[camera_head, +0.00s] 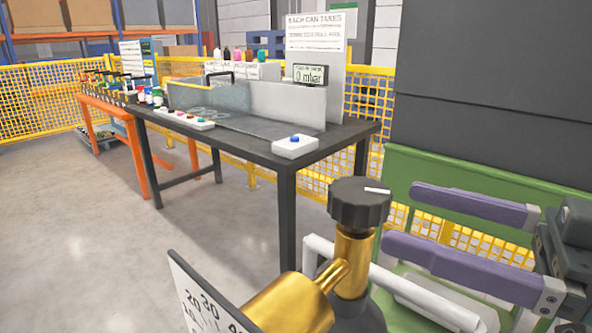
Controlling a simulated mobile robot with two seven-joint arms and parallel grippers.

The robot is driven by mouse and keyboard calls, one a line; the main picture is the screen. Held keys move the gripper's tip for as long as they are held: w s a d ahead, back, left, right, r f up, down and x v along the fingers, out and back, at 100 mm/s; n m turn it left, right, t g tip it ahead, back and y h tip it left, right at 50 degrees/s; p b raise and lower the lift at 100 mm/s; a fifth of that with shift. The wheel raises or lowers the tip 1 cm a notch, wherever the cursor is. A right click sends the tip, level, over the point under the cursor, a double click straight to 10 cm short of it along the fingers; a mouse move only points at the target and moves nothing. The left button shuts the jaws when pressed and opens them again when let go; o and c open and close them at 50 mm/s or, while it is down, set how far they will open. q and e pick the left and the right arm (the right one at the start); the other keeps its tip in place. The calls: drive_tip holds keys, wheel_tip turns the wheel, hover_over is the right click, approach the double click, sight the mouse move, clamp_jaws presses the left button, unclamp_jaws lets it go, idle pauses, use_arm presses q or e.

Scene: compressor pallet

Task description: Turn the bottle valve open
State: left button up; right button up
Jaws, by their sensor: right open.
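The bottle valve's black ribbed knob (357,207) with a white mark on top stands upright near the lower middle. It sits on a brass valve body (345,262) above a dark bottle, mostly cut off by the bottom edge. A brass part (288,305) leads left to a white gauge face (205,300) with numbers, partly out of view. My right gripper (402,218) comes in from the right. Its two purple fingers are apart with nothing between them. Their tips point left at the knob, just to its right; contact is not visible. My left gripper is not in view.
A dark workbench (250,145) stands behind the valve, with a white box with a blue button (295,146) and a display reading 0 mbar (310,74). A white tube (400,287) runs below the fingers. A green panel (450,170) stands behind them.

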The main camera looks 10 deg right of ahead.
drive_tip(key=x, duration=1)
drive_tip(key=shift+f, duration=0.1)
drive_tip(key=c, duration=1.4)
drive_tip(key=shift+o, duration=0.2)
drive_tip(key=shift+s+a+n+g+y+b, duration=0.15)
drive_tip(key=shift+s+n+g+y+b, duration=0.1)
drive_tip(key=shift+n+g+y+b, duration=0.65)
drive_tip(key=o, duration=1.4)
drive_tip(key=shift+c, duration=0.2)
